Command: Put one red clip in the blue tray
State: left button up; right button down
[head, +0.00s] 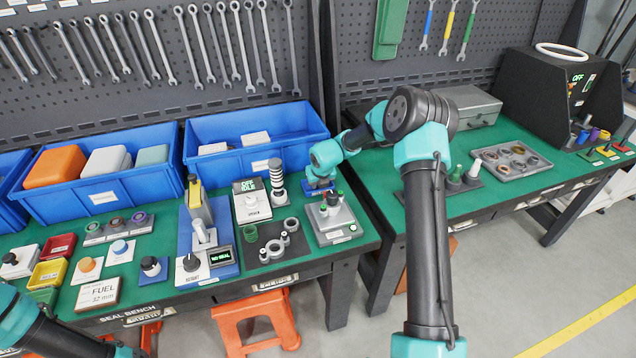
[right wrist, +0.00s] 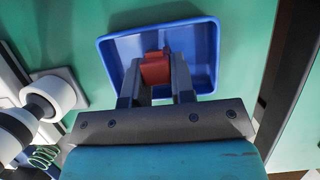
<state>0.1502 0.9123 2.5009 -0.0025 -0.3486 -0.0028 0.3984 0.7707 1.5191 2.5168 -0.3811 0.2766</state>
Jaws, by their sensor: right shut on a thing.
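The small blue tray (right wrist: 204,42) lies on the green bench top in the right wrist view, and only part of it shows under my right gripper in the head view. My right gripper (right wrist: 156,88) is shut on a red clip (right wrist: 155,68). The clip is over the inside of the tray, and I cannot tell whether it touches the tray floor. In the head view the right gripper (head: 320,182) points down at the tray and hides the clip. My left arm shows at the lower left, with its gripper out of view.
A grey device with a green button (head: 332,218) stands just in front of the tray. A striped post (head: 277,178) stands to its left. Large blue bins (head: 255,128) line the back. A red bin (head: 58,247) is at far left. A gap separates the two benches.

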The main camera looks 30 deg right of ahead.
jog(key=shift+f, duration=0.1)
jog(key=c, duration=1)
grip_release()
jog(key=shift+o, duration=0.2)
jog(key=v, duration=1.2)
